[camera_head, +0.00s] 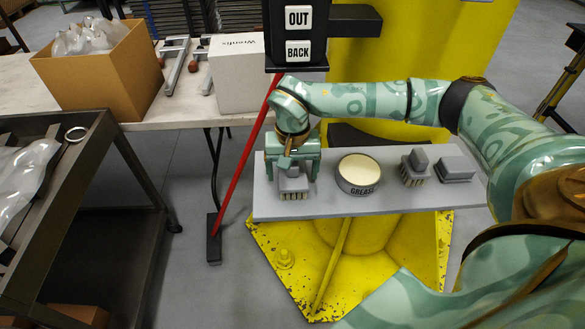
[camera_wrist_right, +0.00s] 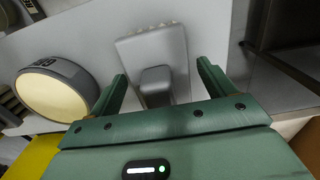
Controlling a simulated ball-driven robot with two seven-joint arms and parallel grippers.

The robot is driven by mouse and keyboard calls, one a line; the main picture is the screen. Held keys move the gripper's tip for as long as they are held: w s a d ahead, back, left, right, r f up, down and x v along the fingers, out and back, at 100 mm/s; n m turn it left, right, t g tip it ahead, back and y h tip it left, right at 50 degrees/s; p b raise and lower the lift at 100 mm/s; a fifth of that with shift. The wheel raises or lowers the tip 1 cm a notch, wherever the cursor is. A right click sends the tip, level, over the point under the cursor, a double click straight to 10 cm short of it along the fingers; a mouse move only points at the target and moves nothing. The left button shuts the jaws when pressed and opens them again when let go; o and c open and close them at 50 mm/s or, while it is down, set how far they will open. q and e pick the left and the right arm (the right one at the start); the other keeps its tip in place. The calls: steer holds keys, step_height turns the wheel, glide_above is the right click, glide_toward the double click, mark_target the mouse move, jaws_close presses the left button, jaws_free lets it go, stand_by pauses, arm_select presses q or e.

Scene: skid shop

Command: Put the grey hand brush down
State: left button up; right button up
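The grey hand brush (camera_head: 294,184) has a block handle and pale bristles. It appears to stand bristles down at the left end of the grey shelf (camera_head: 335,207). My right gripper (camera_head: 292,170) is above it with one finger on each side. In the right wrist view, the brush (camera_wrist_right: 155,48) lies between the open fingers (camera_wrist_right: 161,72), with a gap on both sides of its handle. A second, similar grey brush (camera_head: 415,167) stands farther right on the shelf. My left gripper is not in view.
A round grease tin (camera_head: 359,175) stands just right of the brush. A grey block (camera_head: 456,168) is at the shelf's right end. A red-handled broom (camera_head: 247,150) leans left of the shelf. A dark cart (camera_head: 98,160) and a table with a cardboard box (camera_head: 110,75) are at left.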

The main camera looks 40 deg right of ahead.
step_height(320, 180, up, 12)
steer(key=p, duration=0.3)
steer(key=shift+r, duration=0.2)
stand_by(0.5)
